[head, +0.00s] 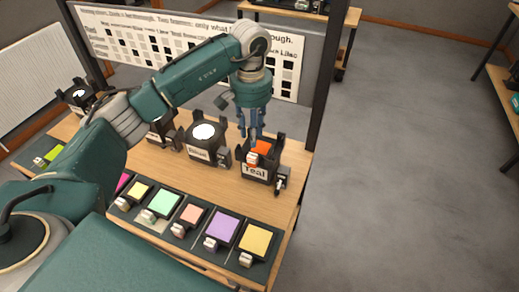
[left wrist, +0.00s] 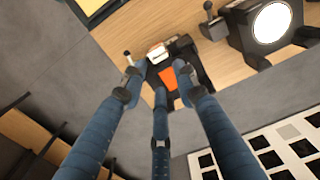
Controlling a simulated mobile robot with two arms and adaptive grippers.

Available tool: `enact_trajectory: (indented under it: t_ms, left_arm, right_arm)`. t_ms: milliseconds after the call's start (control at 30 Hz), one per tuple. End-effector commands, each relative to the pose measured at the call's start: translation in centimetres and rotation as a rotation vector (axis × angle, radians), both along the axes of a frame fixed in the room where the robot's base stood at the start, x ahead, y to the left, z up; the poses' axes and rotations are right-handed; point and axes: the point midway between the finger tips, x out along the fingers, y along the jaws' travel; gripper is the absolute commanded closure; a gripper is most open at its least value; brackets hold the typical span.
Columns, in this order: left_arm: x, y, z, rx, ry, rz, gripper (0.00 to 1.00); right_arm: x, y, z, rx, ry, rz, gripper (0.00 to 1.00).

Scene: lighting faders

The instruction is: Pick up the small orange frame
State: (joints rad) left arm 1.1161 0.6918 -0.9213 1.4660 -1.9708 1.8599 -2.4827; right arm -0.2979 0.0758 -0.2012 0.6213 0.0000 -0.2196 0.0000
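The small orange frame (head: 262,147) sits at the top of the black lamp labelled Teal (head: 257,172), at the right end of the table's back row. Its pale tab (head: 252,158) faces the front. My left gripper (head: 251,136) points down just above and beside the frame, with its blue fingers apart. In the left wrist view the orange frame (left wrist: 168,78) shows between the spread fingertips, partly hidden by them, with its pale tab (left wrist: 158,53) beyond. I cannot tell whether any finger touches it. My right gripper is not in view.
Another black lamp with a white disc (head: 204,132) stands left of the Teal lamp. A front row holds coloured frames, including purple (head: 222,229) and yellow (head: 256,240) ones. A printed board (head: 290,62) stands behind the table. Open grey floor (head: 410,150) lies to the right.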

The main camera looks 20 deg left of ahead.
Motion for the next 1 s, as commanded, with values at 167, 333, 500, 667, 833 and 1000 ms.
enact_trajectory:
  t_ms: [167, 333, 500, 667, 833, 1000]
  left_arm:
    - [-0.2, -0.1, -2.9, -0.001, 0.006, 0.0, 0.7]
    - [-0.1, -0.1, -4.4, -0.003, 0.003, -0.001, 0.7]
    - [-0.5, -0.1, -6.0, -0.004, 0.008, 0.001, 0.7]
    - [-0.5, -0.1, -8.6, -0.005, 0.005, 0.001, 0.7]
    - [-0.4, -0.1, -9.7, -0.005, 0.002, -0.001, 0.7]
    - [-0.4, -0.1, -9.7, -0.004, 0.001, -0.001, 0.7]
  right_arm:
    - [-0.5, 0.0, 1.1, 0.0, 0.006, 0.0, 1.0]
    - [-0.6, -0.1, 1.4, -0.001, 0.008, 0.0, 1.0]
    - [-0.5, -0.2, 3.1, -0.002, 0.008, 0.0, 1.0]
    - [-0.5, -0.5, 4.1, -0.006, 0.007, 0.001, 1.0]
    - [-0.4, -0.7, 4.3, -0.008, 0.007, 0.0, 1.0]
    - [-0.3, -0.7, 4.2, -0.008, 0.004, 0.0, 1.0]
